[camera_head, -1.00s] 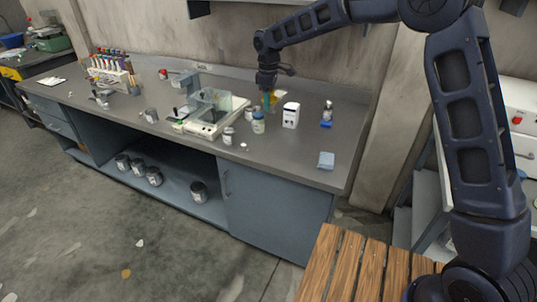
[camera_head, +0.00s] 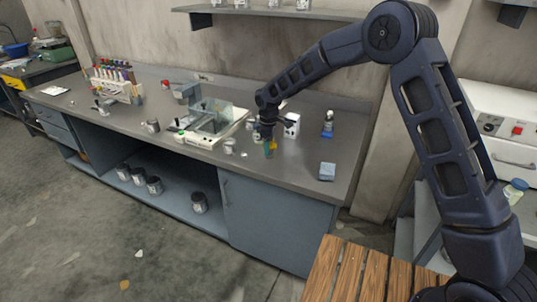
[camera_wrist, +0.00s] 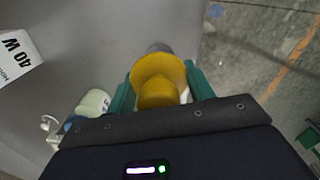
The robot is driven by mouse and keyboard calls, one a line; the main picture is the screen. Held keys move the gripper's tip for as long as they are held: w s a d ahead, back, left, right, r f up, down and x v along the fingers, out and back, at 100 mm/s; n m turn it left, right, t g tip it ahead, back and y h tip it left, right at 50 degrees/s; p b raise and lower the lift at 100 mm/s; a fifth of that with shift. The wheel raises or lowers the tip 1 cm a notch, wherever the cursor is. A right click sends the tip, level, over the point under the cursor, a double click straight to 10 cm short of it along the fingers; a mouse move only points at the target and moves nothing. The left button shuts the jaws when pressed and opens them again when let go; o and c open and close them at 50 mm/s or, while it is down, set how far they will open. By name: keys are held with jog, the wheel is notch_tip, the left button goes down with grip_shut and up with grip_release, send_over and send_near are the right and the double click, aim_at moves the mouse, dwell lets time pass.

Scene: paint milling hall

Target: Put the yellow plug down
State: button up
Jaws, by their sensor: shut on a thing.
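The yellow plug (camera_wrist: 158,78) is between the two green fingers of my gripper (camera_wrist: 158,92) in the wrist view. It has a wide round flange and a narrower round end towards the camera, with a grey part at its far side. In the head view my gripper (camera_head: 269,149) points down over the front part of the grey bench (camera_head: 312,168), and only a little yellow of the plug shows there. I cannot tell whether the plug touches the bench top.
A white box (camera_head: 291,126) stands behind my gripper; a box marked 40 W (camera_wrist: 18,58) shows in the wrist view. A balance (camera_head: 205,130) and small jars (camera_head: 229,146) are to the left. Bench space between is clear.

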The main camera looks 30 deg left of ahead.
jog(key=shift+f, duration=2.05)
jog(key=shift+f, duration=0.15)
jog(key=o, duration=1)
jog(key=shift+o, duration=0.2)
notch_tip(320, 180, up, 12)
jog(key=shift+r, duration=0.15)
